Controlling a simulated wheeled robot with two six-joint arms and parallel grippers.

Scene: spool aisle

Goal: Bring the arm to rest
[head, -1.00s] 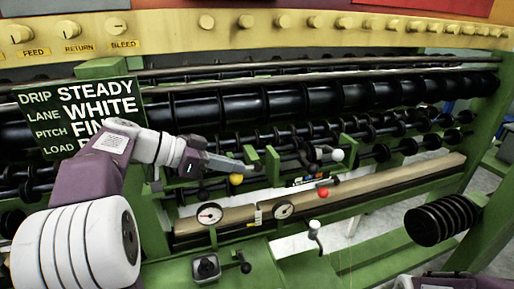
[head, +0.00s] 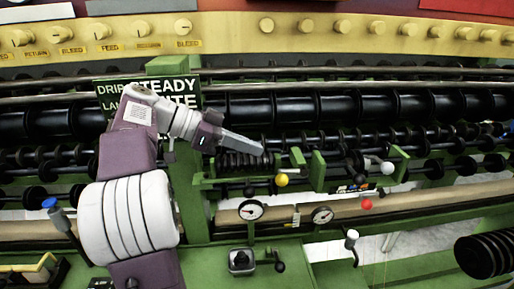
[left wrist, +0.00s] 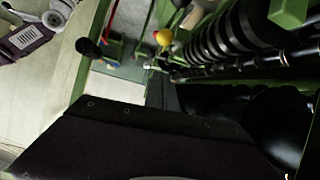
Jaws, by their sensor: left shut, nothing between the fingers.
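My left arm comes in from the left in the head view. Its gripper (head: 262,150) is shut and empty, pointing right in front of the black ribbed rollers. It appears just above and left of the yellow ball knob (head: 281,180); I cannot tell whether it touches anything. The left wrist view shows a large dark surface across the bottom, the yellow knob (left wrist: 164,37) and the black ribbed roller (left wrist: 235,30). My right gripper does not show in the head view.
A dark green sign (head: 187,88) stands behind my left arm, partly covered. Two dial gauges (head: 250,210) (head: 322,215), a red knob (head: 367,204) and a white knob (head: 387,168) sit on the green machine. A blue-topped lever (head: 49,203) stands at left.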

